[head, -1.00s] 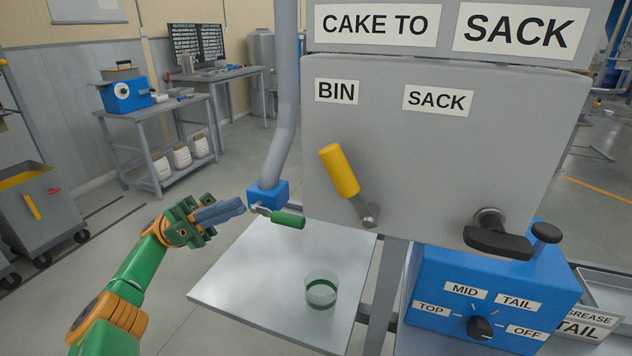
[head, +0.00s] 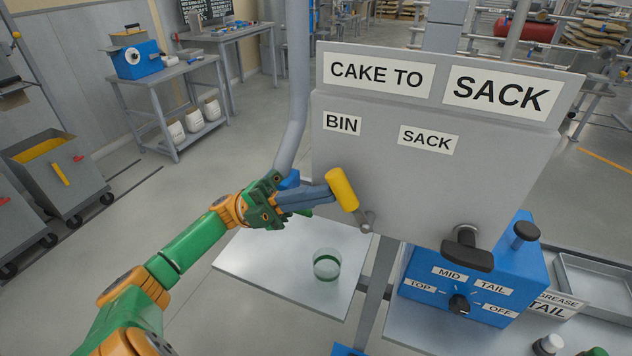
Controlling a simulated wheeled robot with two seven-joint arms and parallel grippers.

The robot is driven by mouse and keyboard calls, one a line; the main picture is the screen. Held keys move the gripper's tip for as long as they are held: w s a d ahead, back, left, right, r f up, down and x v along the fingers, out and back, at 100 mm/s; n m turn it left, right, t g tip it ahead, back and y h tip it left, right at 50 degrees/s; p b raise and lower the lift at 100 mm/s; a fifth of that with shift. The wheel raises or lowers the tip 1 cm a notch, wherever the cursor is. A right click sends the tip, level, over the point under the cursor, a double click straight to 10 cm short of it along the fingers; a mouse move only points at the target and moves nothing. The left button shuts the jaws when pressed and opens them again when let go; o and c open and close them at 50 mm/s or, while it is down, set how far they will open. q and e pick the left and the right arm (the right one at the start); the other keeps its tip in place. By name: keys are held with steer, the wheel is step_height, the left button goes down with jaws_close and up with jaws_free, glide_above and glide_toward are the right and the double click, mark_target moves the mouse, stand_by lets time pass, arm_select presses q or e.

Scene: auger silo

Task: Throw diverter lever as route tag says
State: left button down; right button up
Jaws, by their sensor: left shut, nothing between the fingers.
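The route tag (head: 436,82) on the grey panel reads "CAKE TO SACK". Below it are a BIN label (head: 342,123) at left and a SACK label (head: 429,139) to its right. The diverter lever (head: 342,189) has a yellow grip and a grey arm on a pivot at lower right; it leans up and left, toward the BIN side. My left gripper (head: 331,194) is shut and empty, its fingertips at the left side of the yellow grip; I cannot tell whether they touch. My right gripper is not in view.
A black crank handle (head: 467,250) juts from the panel's lower right. A blue box (head: 470,275) with a MID/TAIL/TOP/OFF knob stands below. A glass (head: 327,265) with a green band stands on the pale shelf (head: 260,262). A grey pipe (head: 297,90) runs down left of the panel.

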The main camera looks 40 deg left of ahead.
mark_target(346, 181)
arm_select(q)
steer(key=shift+r, duration=0.1)
stand_by(0.3)
steer(key=shift+d+r+y+p, duration=0.3)
steer(key=shift+r+y+p, duration=0.45)
steer(key=shift+p, duration=0.25)
steer(key=y+p, duration=0.1)
steer(key=d+r+g+y+p, duration=0.1)
steer(key=shift+w+d+r+y+p, duration=0.15)
steer(key=shift+w+r+y+p, duration=0.05)
steer(key=shift+y+p, duration=0.15)
steer(key=shift+w+d+r+y+p, duration=0.15)
steer(key=shift+d+r+y+p, duration=0.15)
steer(key=shift+d+y+p, duration=0.45)
steer(key=shift+w+d+r+y, duration=0.15)
steer(key=shift+d+y, duration=0.1)
steer(key=shift+d, duration=0.2)
steer(key=shift+x, duration=1.6)
steer(key=shift+r, duration=0.2)
